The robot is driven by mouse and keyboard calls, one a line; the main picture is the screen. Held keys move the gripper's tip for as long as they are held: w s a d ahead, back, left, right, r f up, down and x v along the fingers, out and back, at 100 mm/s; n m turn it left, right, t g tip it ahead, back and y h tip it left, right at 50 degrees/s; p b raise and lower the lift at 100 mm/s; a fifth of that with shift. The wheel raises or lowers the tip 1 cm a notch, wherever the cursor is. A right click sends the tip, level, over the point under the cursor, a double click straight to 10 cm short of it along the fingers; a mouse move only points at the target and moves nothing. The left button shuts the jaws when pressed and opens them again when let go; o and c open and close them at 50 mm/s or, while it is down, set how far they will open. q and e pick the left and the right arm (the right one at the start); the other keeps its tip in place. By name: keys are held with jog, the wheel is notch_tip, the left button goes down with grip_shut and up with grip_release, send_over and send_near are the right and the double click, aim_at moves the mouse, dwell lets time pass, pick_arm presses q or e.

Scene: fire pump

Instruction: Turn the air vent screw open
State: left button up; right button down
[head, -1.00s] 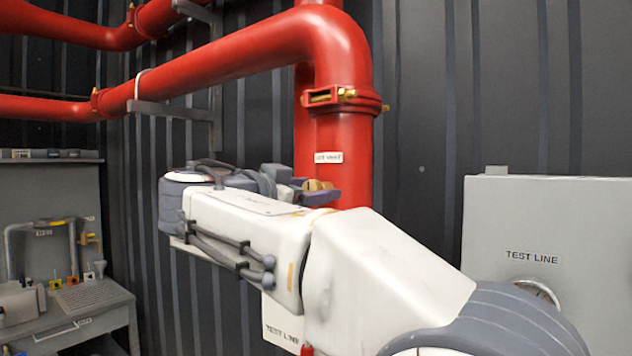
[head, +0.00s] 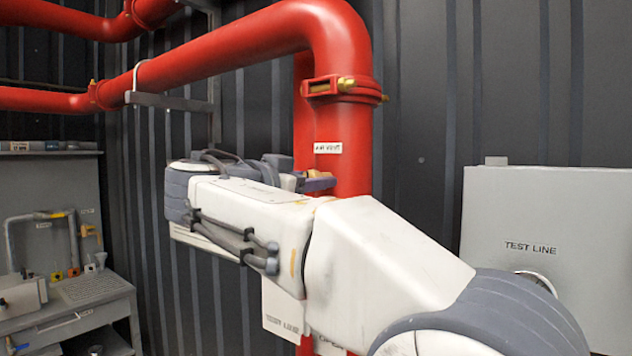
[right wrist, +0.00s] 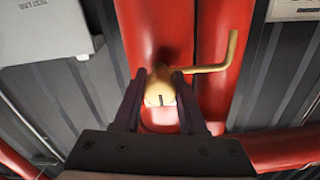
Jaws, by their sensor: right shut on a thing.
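The air vent screw (right wrist: 160,88) is a brass piece with a dark slot, in front of the red pipe in the right wrist view. My right gripper (right wrist: 162,80) has its two dark fingers shut on it, one on each side. A bent brass spout (right wrist: 228,52) sticks out to the right beside it. In the head view, the red riser pipe (head: 340,130) carries a small white label (head: 328,148) just above my right gripper (head: 318,183). My own wrist and forearm hide most of the screw there. My left gripper is not in view.
A grey box marked TEST LINE (head: 550,215) stands to the right of the pipe. White hanging signs (head: 283,310) show below my forearm. A grey workbench (head: 85,300) stands at the far left. A bolted pipe clamp (head: 340,88) sits above the label.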

jog(key=shift+f+n+b, duration=0.1)
jog(key=shift+n+b, duration=0.35)
jog(key=shift+n, duration=0.65)
jog(key=n, duration=0.2)
jog(key=shift+n, duration=0.4)
jog(key=n, duration=0.2)
jog(key=shift+n+b, duration=0.3)
jog(key=n, duration=0.3)
jog(key=shift+n, duration=0.3)
jog(key=n+p, duration=0.1)
jog(key=n, duration=0.2)
jog(key=shift+a+n, duration=0.1)
jog(key=shift+n, duration=0.2)
jog(key=n+p, duration=0.1)
jog(key=n, duration=0.1)
jog(key=shift+n, duration=0.4)
jog(key=n+p, duration=0.1)
jog(key=n, duration=0.2)
jog(key=shift+n+p, duration=0.7)
jog(key=shift+n, duration=0.5)
jog(key=shift+f, duration=0.1)
